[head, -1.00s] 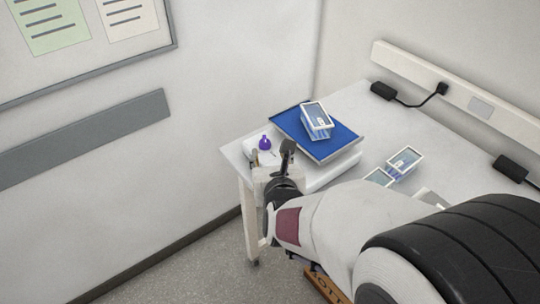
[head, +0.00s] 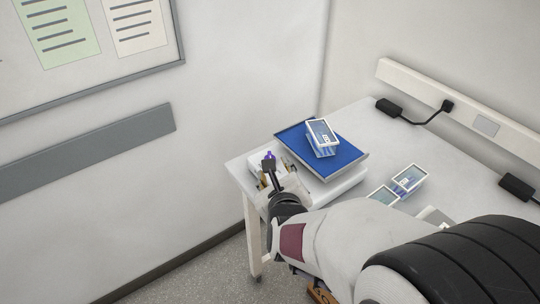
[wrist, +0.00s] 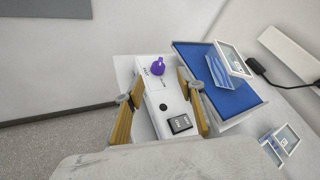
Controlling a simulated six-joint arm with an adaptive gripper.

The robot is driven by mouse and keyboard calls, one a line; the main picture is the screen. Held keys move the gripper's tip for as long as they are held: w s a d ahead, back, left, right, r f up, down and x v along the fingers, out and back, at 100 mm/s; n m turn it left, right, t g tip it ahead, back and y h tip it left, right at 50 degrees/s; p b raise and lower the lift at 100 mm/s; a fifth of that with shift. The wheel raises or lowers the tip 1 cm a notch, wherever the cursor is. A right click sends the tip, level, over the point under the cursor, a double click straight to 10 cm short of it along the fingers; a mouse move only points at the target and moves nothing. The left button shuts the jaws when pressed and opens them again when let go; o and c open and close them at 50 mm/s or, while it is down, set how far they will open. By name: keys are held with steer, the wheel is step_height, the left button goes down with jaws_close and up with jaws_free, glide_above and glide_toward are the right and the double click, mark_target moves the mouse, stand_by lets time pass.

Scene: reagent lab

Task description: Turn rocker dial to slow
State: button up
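The rocker has a white body (wrist: 162,98) on the table corner and a blue platform (wrist: 230,92) beside its front panel. Its purple dial (wrist: 158,66) stands at the far end of the panel, with small dark markings around it too small to read. In the head view only a bit of the purple dial (head: 268,155) shows behind my gripper (head: 269,168). In the wrist view my gripper (wrist: 159,79) is open, its two tan fingers spread on either side of the panel, and the dial lies just beyond the fingertips. Nothing is between the fingers that I can see being held.
A clear-lidded box (head: 322,138) with blue contents sits on the platform. Similar boxes (head: 409,179) stand on the table (head: 375,135) to the right. The panel also has a black knob (wrist: 163,107) and a dark switch (wrist: 180,124).

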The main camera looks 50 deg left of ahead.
mark_target(270, 154)
steer(key=n, duration=0.6)
steer(key=a+n, duration=0.1)
steer(key=n, duration=0.5)
steer(key=w+n, duration=0.1)
steer(key=n, duration=0.5)
steer(key=shift+a+f+n, duration=0.4)
steer(key=n, duration=0.4)
steer(key=shift+w+a+f, duration=0.1)
steer(key=shift+a+f, duration=0.05)
steer(key=n, duration=0.4)
steer(key=shift+w+a, duration=0.15)
steer(key=shift+a, duration=0.05)
steer(key=shift+a+f+n, duration=0.15)
steer(key=shift+n, duration=1.55)
steer(key=shift+w, duration=0.1)
steer(key=shift+x, duration=3.9)
